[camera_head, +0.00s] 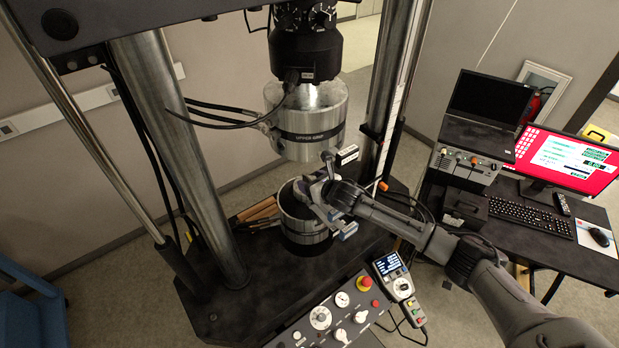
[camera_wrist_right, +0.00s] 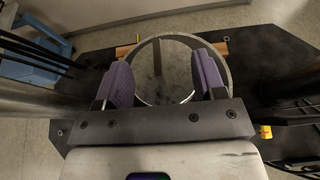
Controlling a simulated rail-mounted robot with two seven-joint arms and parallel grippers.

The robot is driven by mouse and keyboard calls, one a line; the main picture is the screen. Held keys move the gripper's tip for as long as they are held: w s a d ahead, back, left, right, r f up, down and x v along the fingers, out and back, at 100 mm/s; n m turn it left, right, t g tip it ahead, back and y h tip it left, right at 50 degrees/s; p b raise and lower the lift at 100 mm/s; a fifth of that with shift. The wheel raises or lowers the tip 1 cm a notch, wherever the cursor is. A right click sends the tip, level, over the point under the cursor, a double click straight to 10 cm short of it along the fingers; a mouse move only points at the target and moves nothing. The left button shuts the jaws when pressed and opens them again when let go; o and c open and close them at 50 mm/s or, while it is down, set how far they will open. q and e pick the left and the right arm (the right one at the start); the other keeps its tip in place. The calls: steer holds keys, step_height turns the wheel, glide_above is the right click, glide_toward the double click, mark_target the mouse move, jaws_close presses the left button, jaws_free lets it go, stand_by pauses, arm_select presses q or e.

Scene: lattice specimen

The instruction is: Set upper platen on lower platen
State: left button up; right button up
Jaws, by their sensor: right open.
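A thick metal cylinder marked "UPPER GRIP" (camera_head: 312,143) hangs from the machine's black load column. Below it, a round metal cylinder (camera_head: 302,238) stands on the dark machine base, apparently the lower platen. My right gripper (camera_head: 322,192) is over this lower cylinder, in the gap under the upper one. In the right wrist view its two purple fingers are spread wide with nothing held between them. A round grey top with a paler rim (camera_wrist_right: 165,85) lies below and between them. I cannot tell whether a separate platen lies on the lower cylinder. My left gripper is out of view.
Steel columns (camera_head: 180,140) flank the work space. A control panel (camera_head: 325,318) and a handheld pendant (camera_head: 397,283) are in front. Wooden-handled tools (camera_head: 258,210) lie left of the lower cylinder. A desk with a laptop (camera_head: 485,108) and red-screened monitor (camera_head: 566,160) stands right.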

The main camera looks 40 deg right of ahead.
mark_target(328, 207)
steer(key=shift+p+v, duration=1.25)
steer(key=shift+v, duration=0.45)
steer(key=shift+s+r, duration=0.15)
steer(key=shift+s, duration=0.4)
steer(key=b+v, duration=0.1)
steer(key=v, duration=0.3)
steer(key=shift+s+b, duration=0.1)
steer(key=shift+b, duration=0.25)
steer(key=s+b, duration=0.2)
steer(key=s, duration=0.8)
steer(key=shift+a+b, duration=0.15)
steer(key=shift+b, duration=0.25)
steer(key=shift+s, duration=0.8)
